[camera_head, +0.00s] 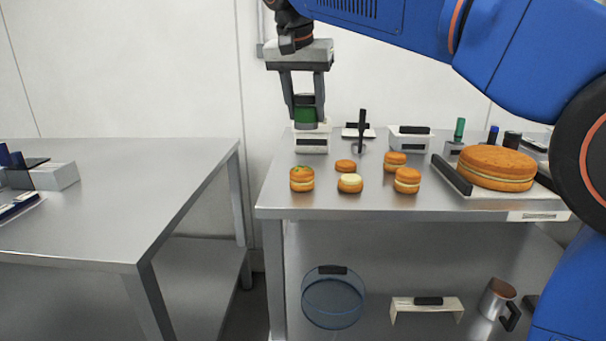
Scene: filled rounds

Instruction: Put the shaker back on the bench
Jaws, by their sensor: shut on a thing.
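My gripper (305,121) points down over the back left part of the right-hand steel bench (268,204). I cannot tell whether the shaker is above, in front of or touching that container.
Several small filled rounds (349,184) stand along the bench front. A large filled cake (497,163) sits at the right. A thin dark upright tool (362,128) and a white tub (408,141) stand behind. Another steel bench (120,200) is at left, mostly bare.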

